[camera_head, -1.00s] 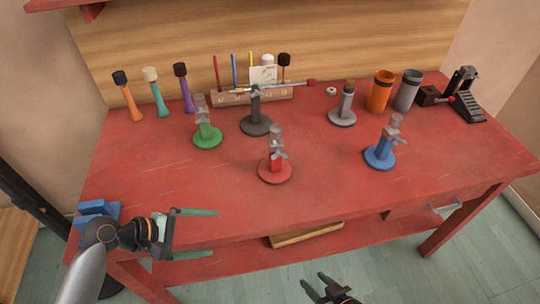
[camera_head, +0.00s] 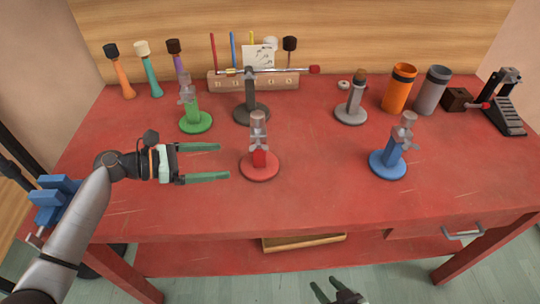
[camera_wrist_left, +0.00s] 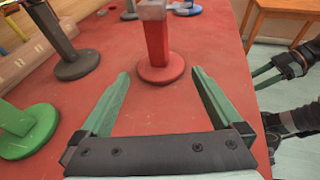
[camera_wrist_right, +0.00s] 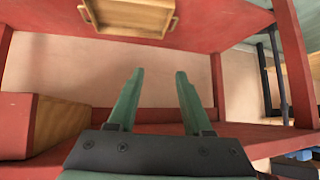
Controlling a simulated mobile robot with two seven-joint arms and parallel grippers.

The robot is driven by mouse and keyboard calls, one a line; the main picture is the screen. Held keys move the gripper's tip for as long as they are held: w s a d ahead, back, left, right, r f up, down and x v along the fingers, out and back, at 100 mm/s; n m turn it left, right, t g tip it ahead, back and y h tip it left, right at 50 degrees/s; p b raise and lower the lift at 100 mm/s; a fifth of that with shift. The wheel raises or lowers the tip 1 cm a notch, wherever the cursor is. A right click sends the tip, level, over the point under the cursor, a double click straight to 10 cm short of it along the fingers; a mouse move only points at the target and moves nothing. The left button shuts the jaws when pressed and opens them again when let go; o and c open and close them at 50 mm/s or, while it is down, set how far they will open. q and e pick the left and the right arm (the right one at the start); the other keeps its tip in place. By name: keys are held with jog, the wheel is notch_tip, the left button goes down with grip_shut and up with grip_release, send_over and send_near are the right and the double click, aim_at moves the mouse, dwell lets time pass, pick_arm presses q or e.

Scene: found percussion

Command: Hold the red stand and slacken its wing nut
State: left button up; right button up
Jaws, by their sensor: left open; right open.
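The red stand (camera_head: 260,164) stands upright on the red table, with a round red base, a red post and a grey upper part with the wing nut (camera_head: 262,142). My left gripper (camera_head: 224,162) is open just left of the stand, fingers pointing at it. In the left wrist view the red stand's post (camera_wrist_left: 157,40) is ahead, between and beyond the fingertips, not touched; its top is cut off. My right gripper (camera_head: 325,284) is open and empty, low in front of the table edge. In the right wrist view its fingers (camera_wrist_right: 160,80) point under the tabletop.
A green stand (camera_head: 194,122) and a dark stand (camera_head: 252,112) are behind left. A blue stand (camera_head: 388,164) and a grey stand (camera_head: 351,113) are to the right. A blue vise-like block (camera_head: 52,200) is at the left edge. The front middle of the table is clear.

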aim_at(255, 159)
pick_arm(q)
jog(key=shift+w+d+f, duration=0.2)
jog(key=shift+d+f, duration=0.1)
jog(key=shift+f, duration=0.1)
jog(key=shift+w+d+f+b, duration=0.15)
jog(key=shift+d+f+b, duration=0.05)
jog(key=shift+d+b, duration=0.35)
jog(key=b+x, duration=0.3)
jog(key=x, duration=0.1)
jog(key=shift+w+d+f, duration=0.1)
jog(key=shift+d+f, duration=0.1)
jog(key=x, duration=0.3)
jog(key=shift+r+p, duration=0.25)
jog(key=shift+p, duration=0.05)
jog(key=shift+w+d+f, duration=0.15)
jog(key=shift+d+f, duration=0.05)
jog(key=shift+d, duration=0.35)
jog(key=shift+d+f, duration=0.1)
pick_arm(e)
jog(key=shift+w+a+f, duration=0.25)
jog(key=shift+w+f, duration=0.05)
jog(key=shift+f, duration=0.3)
jog(key=shift+w+a+f, duration=0.2)
jog(key=shift+w+f, duration=0.05)
jog(key=shift+f, duration=0.3)
jog(key=shift+f, duration=0.1)
